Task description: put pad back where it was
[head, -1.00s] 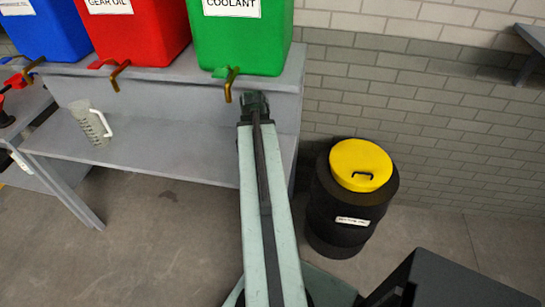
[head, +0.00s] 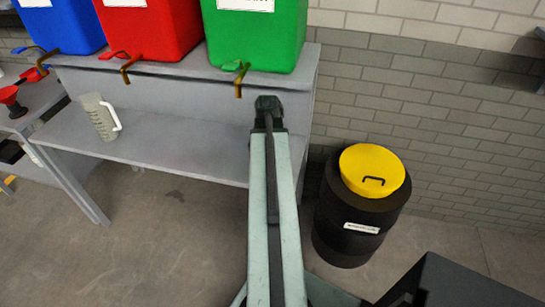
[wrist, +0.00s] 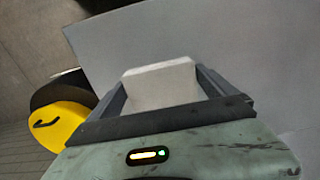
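A pale, off-white pad (wrist: 160,84) sits between the two dark grey fingers of my gripper (wrist: 162,88) in the wrist view. The fingers appear to touch it on both sides, and it reaches to about their tips. In the head view my gripper (head: 268,105) is seen end-on at the far end of my arm, in front of the grey bench and below the green container. The pad is hidden there.
Blue, red and green containers (head: 255,35) with taps stand on the grey bench's upper shelf (head: 180,72). A measuring jug (head: 98,117) stands on the lower shelf. A black drum with a yellow lid (head: 372,170) stands to the right. Floor at lower left is clear.

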